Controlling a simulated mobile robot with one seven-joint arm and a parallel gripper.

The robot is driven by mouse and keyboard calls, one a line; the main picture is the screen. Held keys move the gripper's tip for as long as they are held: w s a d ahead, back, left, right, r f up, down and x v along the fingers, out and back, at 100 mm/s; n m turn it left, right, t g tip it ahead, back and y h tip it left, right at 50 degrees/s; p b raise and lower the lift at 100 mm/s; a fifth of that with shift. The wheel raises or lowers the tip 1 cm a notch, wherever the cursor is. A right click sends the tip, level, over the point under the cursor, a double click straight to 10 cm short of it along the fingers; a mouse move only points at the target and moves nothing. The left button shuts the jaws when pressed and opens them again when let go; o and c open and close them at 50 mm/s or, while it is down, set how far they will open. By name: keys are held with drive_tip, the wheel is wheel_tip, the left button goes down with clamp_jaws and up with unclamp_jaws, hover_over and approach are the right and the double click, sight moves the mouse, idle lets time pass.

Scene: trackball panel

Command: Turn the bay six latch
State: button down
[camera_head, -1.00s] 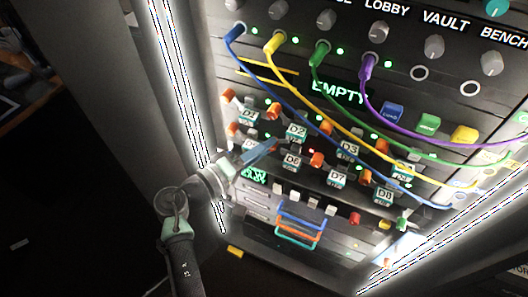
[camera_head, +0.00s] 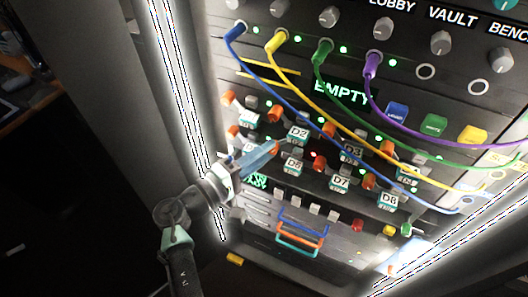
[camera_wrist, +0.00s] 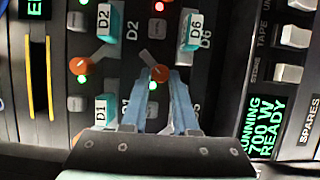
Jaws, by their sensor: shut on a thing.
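The bay six latch is an orange knob with a short grey lever (camera_wrist: 159,72), just below the D6 block (camera_wrist: 195,30) in the wrist view. Its lever points up and left there. My gripper (camera_wrist: 160,78) has its blue fingers shut on this latch, one on each side of the knob. In the head view my gripper (camera_head: 274,149) reaches in from the left to the orange latch beside the D6 block (camera_head: 293,163). The fingers partly hide the latch there. A green light (camera_wrist: 152,86) shows between the fingers.
The D2 latch (camera_wrist: 80,66) is close by, its lever angled up and right. The D1 block (camera_wrist: 101,108) sits near the left finger. Blue, yellow, green and purple cables hang across the panel; the blue cable (camera_head: 300,108) passes above the gripper. A bright light strip (camera_head: 185,110) stands at left.

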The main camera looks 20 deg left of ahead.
drive_tip(key=c, duration=0.7)
unclamp_jaws()
drive_tip(key=v, duration=1.3)
drive_tip(key=shift+s+f, duration=0.1)
